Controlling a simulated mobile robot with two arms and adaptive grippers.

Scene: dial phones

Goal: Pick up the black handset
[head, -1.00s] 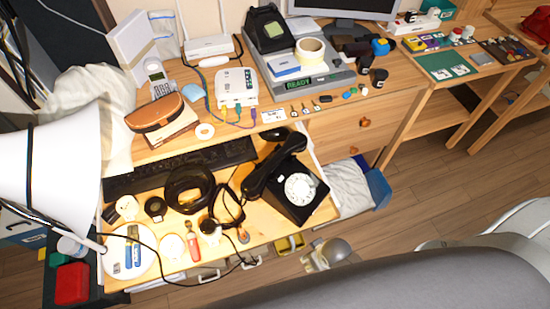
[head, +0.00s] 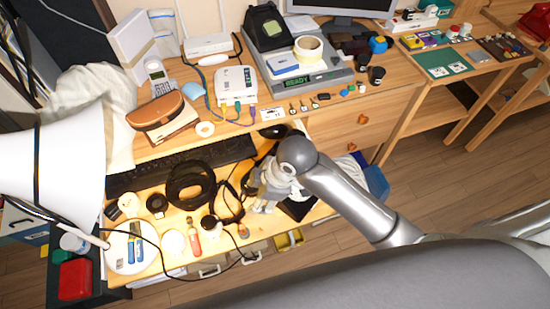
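The black dial phone (head: 298,209) stands on the wooden desk, mostly hidden under my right arm; only a dark part of its body shows. In the head view, my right gripper (head: 262,204) is over the phone and the black handset. The handset is almost wholly hidden behind the gripper; a dark bit beside its left edge may be the handset's end. I cannot tell whether the fingers touch the handset or how far they are open. My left gripper is not in view.
A black ring-shaped object (head: 190,186) and a cable lie left of the phone. A black keyboard (head: 180,165) is behind them. A white lamp shade (head: 55,175) stands at the far left. An open yellow drawer (head: 290,240) is below the desk's front edge.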

